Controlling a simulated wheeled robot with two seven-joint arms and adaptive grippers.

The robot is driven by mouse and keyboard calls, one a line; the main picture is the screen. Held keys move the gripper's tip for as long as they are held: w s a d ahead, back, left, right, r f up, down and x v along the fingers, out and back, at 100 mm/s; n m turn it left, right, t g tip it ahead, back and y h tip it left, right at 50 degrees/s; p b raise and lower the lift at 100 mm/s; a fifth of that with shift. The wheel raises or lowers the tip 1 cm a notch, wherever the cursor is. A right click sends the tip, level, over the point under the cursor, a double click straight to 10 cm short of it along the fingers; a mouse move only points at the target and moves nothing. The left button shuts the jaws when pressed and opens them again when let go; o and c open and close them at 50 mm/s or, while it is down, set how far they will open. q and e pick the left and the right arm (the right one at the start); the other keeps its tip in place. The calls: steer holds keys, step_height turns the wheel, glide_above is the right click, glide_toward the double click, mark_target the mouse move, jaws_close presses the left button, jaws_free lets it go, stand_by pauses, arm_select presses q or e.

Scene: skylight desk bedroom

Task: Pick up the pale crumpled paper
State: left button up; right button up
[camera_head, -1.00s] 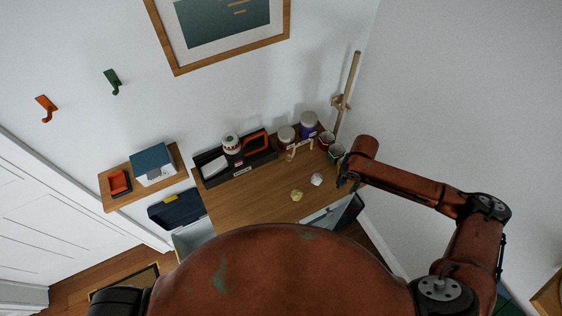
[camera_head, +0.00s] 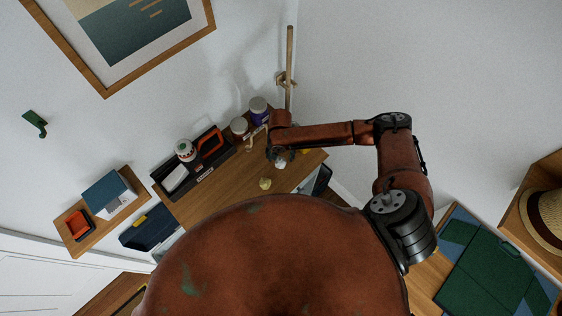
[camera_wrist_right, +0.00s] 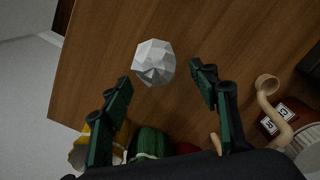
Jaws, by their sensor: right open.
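The pale crumpled paper (camera_wrist_right: 155,62) lies on the wooden desk (camera_wrist_right: 110,45). In the right wrist view it sits ahead of my right gripper (camera_wrist_right: 162,88), between the lines of its two green fingers. The fingers are apart and hold nothing. In the head view the paper (camera_head: 280,162) shows partly beside my right gripper (camera_head: 273,155), which is over the desk and small there. A yellowish crumpled paper (camera_head: 265,183) lies near it, nearer my body. My left gripper does not show.
A dark organizer (camera_head: 195,165) and lidded jars (camera_head: 258,108) stand along the desk's back. Close to my right fingers in the wrist view are a green item (camera_wrist_right: 150,143), a yellow item (camera_wrist_right: 95,140) and a beige peg stand (camera_wrist_right: 267,100). Bare wood surrounds the paper.

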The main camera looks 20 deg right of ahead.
steer(key=shift+f, duration=0.45)
steer(key=shift+s+f, duration=0.1)
steer(key=shift+c, duration=0.7)
steer(key=shift+d, duration=0.1)
steer(key=c, duration=0.7)
steer(key=shift+c, duration=0.2)
